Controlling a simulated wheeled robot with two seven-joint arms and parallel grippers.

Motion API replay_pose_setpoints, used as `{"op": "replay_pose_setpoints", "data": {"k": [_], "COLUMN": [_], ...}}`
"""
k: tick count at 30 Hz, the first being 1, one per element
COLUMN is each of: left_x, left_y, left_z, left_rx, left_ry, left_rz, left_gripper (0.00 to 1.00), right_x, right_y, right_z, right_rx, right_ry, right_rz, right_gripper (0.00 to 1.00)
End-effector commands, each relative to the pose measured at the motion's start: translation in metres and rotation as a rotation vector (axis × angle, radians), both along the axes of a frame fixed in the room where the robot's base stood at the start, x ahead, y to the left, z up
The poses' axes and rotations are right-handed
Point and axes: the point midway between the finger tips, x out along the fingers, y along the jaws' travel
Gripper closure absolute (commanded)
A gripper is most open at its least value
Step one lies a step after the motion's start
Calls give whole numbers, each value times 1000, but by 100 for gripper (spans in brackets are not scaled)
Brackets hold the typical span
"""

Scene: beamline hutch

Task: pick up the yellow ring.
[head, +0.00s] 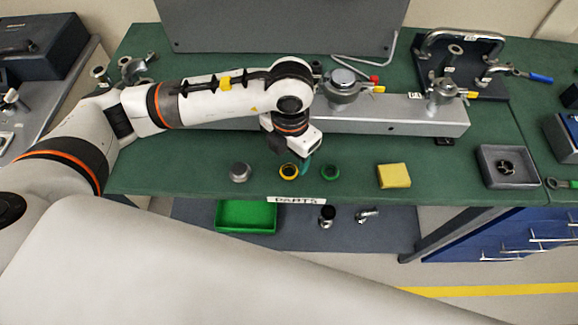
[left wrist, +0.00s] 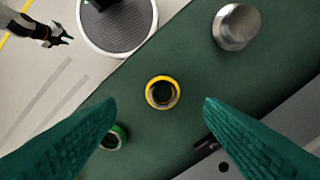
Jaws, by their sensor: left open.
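The yellow ring (head: 284,174) lies flat on the green bench top near its front edge. In the left wrist view the yellow ring (left wrist: 149,95) is near the middle, ahead of and between the two fingers, with nothing touching it. My left gripper (head: 304,165) is above the bench, pointing down, just right of the ring in the head view. Its teal fingers (left wrist: 158,107) are spread wide and empty. My right gripper (left wrist: 66,40) appears small at the upper left of the left wrist view; its opening is unclear.
A green ring (head: 330,172) lies close to the right, partly behind a finger in the wrist view. A grey metal cap (head: 239,173) stands to the left. A yellow block (head: 393,176) and grey tray (head: 510,181) are farther right. A metal rail (head: 390,114) runs behind.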

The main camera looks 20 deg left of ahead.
Motion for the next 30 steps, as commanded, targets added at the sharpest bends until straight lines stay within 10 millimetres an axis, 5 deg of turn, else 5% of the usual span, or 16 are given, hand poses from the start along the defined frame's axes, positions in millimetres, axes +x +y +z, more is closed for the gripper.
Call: {"op": "replay_pose_setpoints", "data": {"k": [12, 20, 30], "left_x": [2, 3, 3], "left_y": [3, 3, 3], "left_z": [-49, -53, -53], "left_rx": [0, -1, -1], "left_ry": [3, 2, 2], "left_rz": [0, -1, -1], "left_gripper": [38, 38, 85], "right_x": [0, 0, 1], "right_y": [2, 2, 2], "right_z": [22, 21, 21], "right_rx": [2, 2, 2], "right_ry": [0, -1, -2], "right_rz": [0, 0, 0], "right_gripper": [72, 72, 72]}}
